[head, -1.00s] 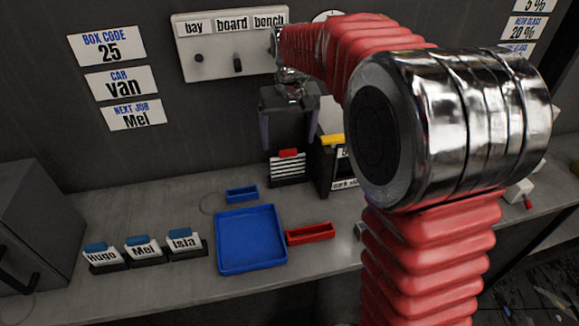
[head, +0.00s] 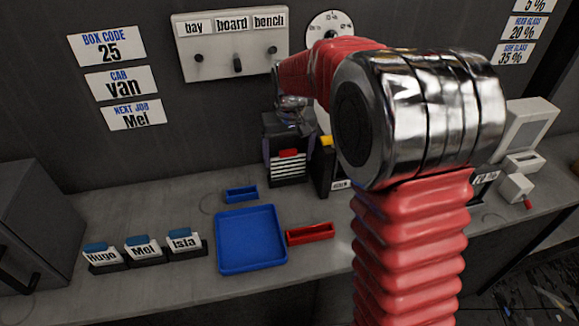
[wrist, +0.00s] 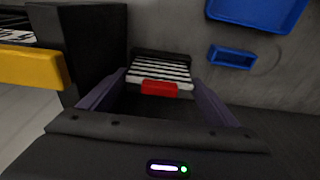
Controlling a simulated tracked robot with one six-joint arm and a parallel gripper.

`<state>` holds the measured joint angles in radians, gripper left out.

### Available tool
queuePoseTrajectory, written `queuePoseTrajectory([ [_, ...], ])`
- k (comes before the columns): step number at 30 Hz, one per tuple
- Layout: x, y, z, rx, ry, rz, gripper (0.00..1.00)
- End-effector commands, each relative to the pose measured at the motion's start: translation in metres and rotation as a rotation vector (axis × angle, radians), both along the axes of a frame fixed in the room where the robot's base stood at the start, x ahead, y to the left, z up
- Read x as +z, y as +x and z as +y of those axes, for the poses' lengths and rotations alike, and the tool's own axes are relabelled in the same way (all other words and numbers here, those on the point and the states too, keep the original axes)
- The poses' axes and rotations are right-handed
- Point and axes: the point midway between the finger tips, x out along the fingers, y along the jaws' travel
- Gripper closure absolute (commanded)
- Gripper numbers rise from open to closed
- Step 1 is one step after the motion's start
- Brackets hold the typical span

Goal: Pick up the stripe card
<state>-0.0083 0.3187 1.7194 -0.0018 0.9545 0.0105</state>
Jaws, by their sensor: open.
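The stripe card (head: 289,169) is white with black stripes and has a red tab on its top edge. It stands in a dark holder on the bench, below the switch board. It also shows in the wrist view (wrist: 160,72), with its red tab toward me. My gripper (head: 287,157) is open, and its two fingers reach down on either side of the card in the head view. In the wrist view the gripper (wrist: 158,90) frames the card between its fingers. I cannot tell whether the fingers touch it.
A dark box with a yellow tab (wrist: 32,69) stands close beside the card. A small blue tray (head: 241,195), a large blue tray (head: 250,240) and a red tray (head: 310,233) lie in front. Name cards (head: 143,248) stand at the left.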

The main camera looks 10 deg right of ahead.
Motion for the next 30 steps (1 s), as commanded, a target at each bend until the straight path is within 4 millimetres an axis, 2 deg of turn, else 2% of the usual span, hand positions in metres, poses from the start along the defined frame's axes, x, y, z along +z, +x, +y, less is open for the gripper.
queuePoseTrajectory([
  [3,-0.017,0.003,-0.001,0.0,0.0,0.002,0.17],
  [7,-0.028,0.005,0.0,0.0,0.0,0.0,0.17],
  [24,-0.029,0.005,0.0,0.001,0.0,-0.001,0.17],
  [30,-0.029,0.005,0.0,0.001,0.0,-0.001,0.31],
])
